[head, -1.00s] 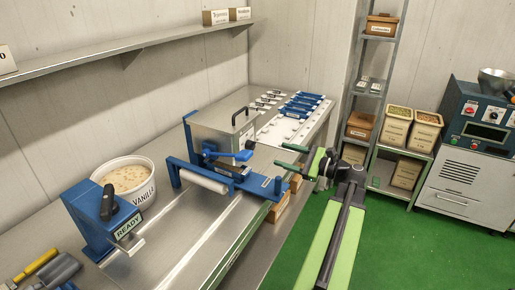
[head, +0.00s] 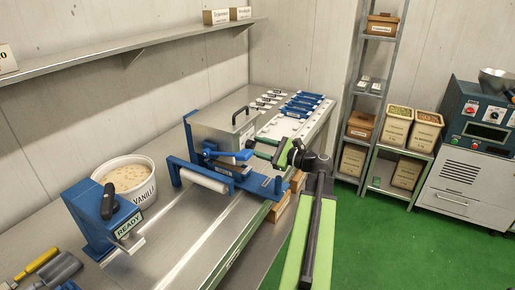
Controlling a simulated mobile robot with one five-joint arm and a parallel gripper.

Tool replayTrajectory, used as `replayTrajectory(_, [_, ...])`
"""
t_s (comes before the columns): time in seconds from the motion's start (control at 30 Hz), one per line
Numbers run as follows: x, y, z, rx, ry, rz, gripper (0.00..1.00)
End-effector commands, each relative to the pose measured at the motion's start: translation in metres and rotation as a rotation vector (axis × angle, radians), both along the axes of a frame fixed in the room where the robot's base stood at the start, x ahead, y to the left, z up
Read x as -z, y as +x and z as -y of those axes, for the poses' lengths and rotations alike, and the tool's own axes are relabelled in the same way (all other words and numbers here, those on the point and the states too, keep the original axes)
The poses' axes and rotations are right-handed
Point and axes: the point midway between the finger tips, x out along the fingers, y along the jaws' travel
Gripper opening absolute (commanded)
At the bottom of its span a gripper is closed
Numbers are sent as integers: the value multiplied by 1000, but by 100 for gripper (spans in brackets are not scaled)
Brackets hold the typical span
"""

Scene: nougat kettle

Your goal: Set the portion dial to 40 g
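A steel box machine (head: 222,132) with a black top handle stands on a blue frame on the steel bench. Small blue parts (head: 243,155) stick out on its right side; one may be the portion dial, but no scale or number is readable. My gripper (head: 252,148), with green and black fingers, reaches in from the right and is beside these blue parts. The fingers look apart, one above the other. I cannot tell whether they touch a blue part, and their tips partly blend with it.
A blue unit (head: 103,215) with a black lever and a READY sign stands at front left beside a white vanilla tub (head: 127,180). A white roller (head: 202,181) lies before the machine. Blue bars (head: 303,103) lie on a white board behind. Green floor is clear at right.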

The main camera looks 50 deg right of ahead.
Motion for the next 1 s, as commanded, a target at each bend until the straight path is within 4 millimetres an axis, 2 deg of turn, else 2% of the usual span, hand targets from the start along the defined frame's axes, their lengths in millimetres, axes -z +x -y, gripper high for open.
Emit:
replayTrajectory(0.03, [0, 0, 0, 0, 0, 0, 33])
replayTrajectory(0.3, [0, 0, 0, 0, 0, 0, 0])
replayTrajectory(0.33, [0, -1, 0, 0, 0, 0, 0])
replayTrajectory(0.37, [0, -3, -11, 1, 0, 0, 0])
replayTrajectory(0.43, [0, -2, -3, 0, -2, -1, 0])
replayTrajectory(0.67, [1, -3, 0, -2, -47, 8, 0])
replayTrajectory(1.0, [3, -3, 0, -1, -283, 65, 0])
